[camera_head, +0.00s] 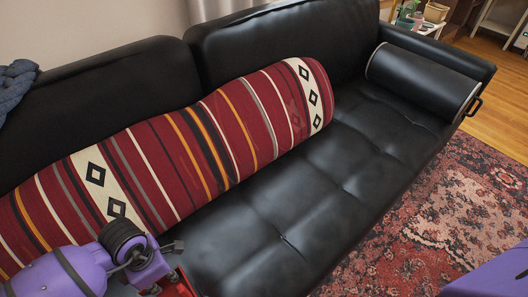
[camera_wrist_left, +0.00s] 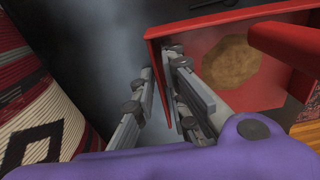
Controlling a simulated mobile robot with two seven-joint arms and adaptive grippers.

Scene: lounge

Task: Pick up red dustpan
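The red dustpan (camera_wrist_left: 215,25) is in the upper right of the left wrist view, over black leather, with a round tan patch (camera_wrist_left: 231,65) on its inner face. A thick red bar (camera_wrist_left: 285,45), perhaps its handle, sticks out at the right. In the head view only a small red part (camera_head: 179,287) shows below my left gripper (camera_head: 172,248). In the left wrist view my left gripper (camera_wrist_left: 160,62) straddles the dustpan's thin side wall, one finger on each side. A dark gap shows between the left finger and the wall. My right gripper is out of view.
A long striped bolster (camera_head: 215,140) lies along the black sofa (camera_head: 290,205), close beside my left gripper. A black cylindrical cushion (camera_head: 420,80) is at the far end. A patterned rug (camera_head: 430,220) covers the floor at right. The middle of the seat is clear.

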